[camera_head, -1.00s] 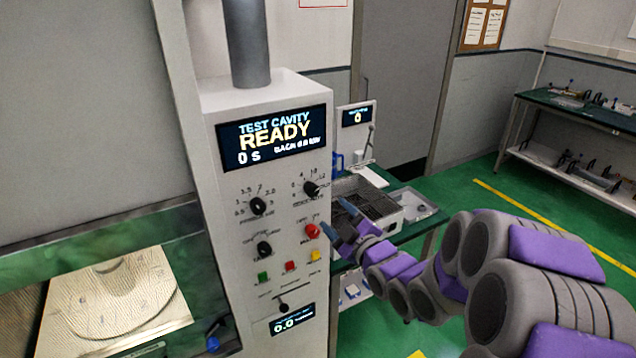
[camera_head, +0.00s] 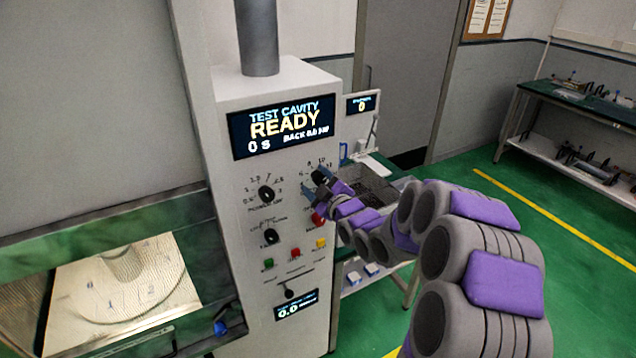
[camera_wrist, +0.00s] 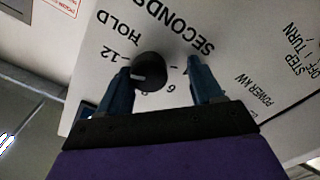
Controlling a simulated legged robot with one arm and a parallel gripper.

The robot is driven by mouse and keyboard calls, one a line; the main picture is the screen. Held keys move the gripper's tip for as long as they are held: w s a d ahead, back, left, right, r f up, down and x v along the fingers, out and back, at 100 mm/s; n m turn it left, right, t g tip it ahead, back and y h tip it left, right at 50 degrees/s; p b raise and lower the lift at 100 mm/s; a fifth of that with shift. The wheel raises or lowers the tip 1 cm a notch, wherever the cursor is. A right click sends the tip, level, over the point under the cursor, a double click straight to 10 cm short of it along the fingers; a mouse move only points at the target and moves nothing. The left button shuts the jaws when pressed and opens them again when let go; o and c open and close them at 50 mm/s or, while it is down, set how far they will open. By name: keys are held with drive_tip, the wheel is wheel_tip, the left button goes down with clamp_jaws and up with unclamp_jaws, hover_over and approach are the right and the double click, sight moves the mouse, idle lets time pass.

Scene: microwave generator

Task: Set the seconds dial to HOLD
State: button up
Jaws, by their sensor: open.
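The seconds dial (camera_head: 320,177) is the black knob at the upper right of the panel under the READY screen. In the wrist view the dial (camera_wrist: 150,72) shows close up, upside down, with SECONDS, HOLD and 12 printed around it. A white mark on the knob points left in that view, just below the 12. HOLD is printed above the 12 there. My gripper (camera_wrist: 160,80) is open, with its blue fingers on either side of the knob, closer on the left. I cannot tell if that finger touches it. In the head view my gripper (camera_head: 322,197) is at the dial.
Two other black knobs (camera_head: 266,194) (camera_head: 270,236) are to the left on the panel. Red, green and yellow buttons (camera_head: 295,253) are below, and a red knob (camera_head: 318,219) is close under my gripper. A bench with a grey tray (camera_head: 372,190) stands behind.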

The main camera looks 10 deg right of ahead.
drive_tip(key=shift+d, duration=1.05)
drive_tip(key=c, duration=0.6)
drive_tip(key=shift+a, duration=0.4)
drive_tip(key=c, duration=0.3)
drive_tip(key=shift+d+r, duration=0.1)
drive_tip(key=shift+c, duration=0.8)
